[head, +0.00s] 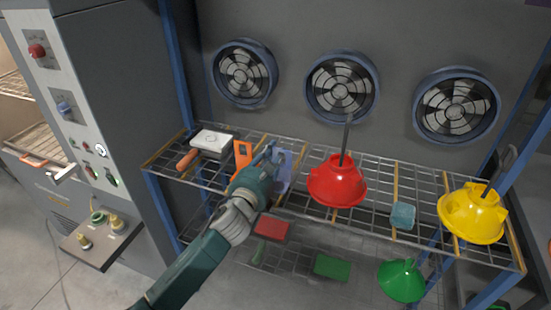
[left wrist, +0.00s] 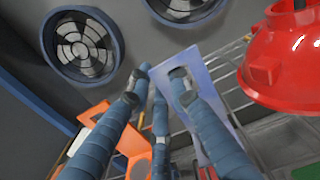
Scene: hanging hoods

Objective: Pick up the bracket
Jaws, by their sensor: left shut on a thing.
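A lavender-blue flat piece, which I take to be the bracket (head: 284,172), is at the upper wire shelf, left of the red hood. My left gripper (head: 268,158) is shut on it, and the fingers cover part of it in the head view. In the left wrist view the blue piece (left wrist: 214,88) stands tilted at the fingertips of my left gripper (left wrist: 160,78), partly hidden behind the right finger. I cannot tell whether it still touches the shelf. My right gripper is in neither view.
An orange piece (head: 242,156) stands close left of my gripper; a white box (head: 212,140) lies farther left. The red hood (head: 338,182) is close right. A blue sponge-like block (head: 403,215) and yellow hood (head: 472,216) are farther right. Fans (head: 341,88) line the wall behind.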

